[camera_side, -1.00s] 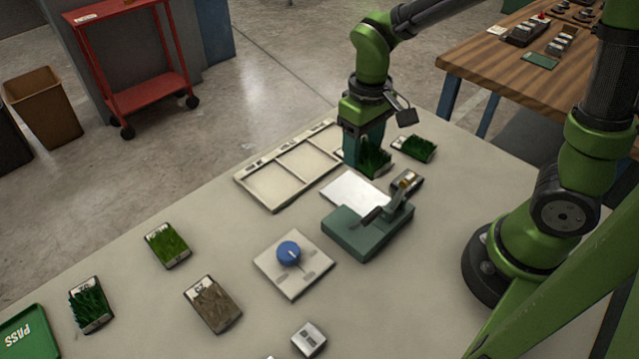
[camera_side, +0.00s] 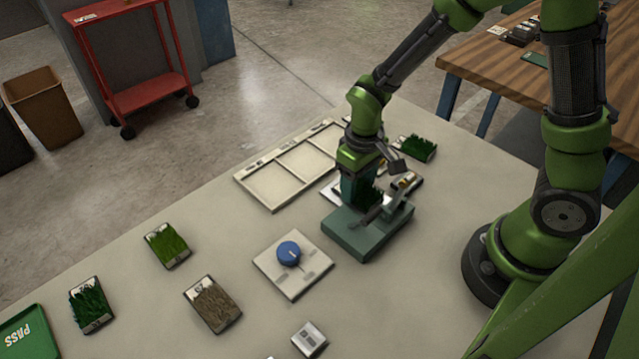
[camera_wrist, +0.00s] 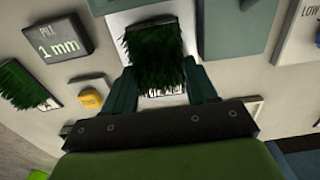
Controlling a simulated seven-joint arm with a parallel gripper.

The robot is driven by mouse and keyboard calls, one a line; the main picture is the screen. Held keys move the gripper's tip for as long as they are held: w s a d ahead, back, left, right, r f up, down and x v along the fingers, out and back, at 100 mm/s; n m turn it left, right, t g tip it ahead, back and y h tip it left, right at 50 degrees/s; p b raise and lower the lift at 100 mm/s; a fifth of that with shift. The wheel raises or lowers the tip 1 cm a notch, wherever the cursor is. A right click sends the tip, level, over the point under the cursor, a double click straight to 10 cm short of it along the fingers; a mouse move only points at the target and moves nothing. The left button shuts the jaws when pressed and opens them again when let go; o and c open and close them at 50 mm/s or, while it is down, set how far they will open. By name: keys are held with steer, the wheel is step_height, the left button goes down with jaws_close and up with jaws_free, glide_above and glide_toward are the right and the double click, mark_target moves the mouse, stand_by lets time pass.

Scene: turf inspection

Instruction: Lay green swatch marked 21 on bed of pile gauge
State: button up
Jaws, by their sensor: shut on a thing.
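My gripper (camera_side: 360,196) is shut on a green turf swatch (camera_wrist: 158,55), held by its two sides in the wrist view. Its pale label edge faces my gripper; the number cannot be read. The pile gauge (camera_side: 352,236) has a teal base and a dark lever arm in the side view. The held swatch is over or just behind this base, close to the lever. A white plate (camera_side: 326,193), apparently the gauge bed, is mostly hidden by my gripper; it also shows around the swatch in the wrist view (camera_wrist: 120,22). Contact cannot be told.
Another green swatch (camera_side: 417,147) lies behind the gauge. A cream divided tray (camera_side: 272,187) is at left, and a blue-knobbed plate (camera_side: 291,277) is in front. More swatches (camera_side: 167,246) lie front left. A readout (camera_wrist: 57,38) shows 1 mm.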

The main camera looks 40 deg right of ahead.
mark_target(358, 185)
steer(key=shift+f, duration=0.15)
steer(key=o, duration=0.7)
steer(key=shift+o, duration=0.2)
step_height(358, 185, up, 12)
steer(key=s+d+r+m+t+y, duration=0.2)
steer(key=s+r+m+t, duration=0.2)
steer(key=s+r+t, duration=0.3)
steer(key=shift+s+d+r, duration=0.35)
steer(key=shift+s+r, duration=0.15)
steer(key=shift+r, duration=1.45)
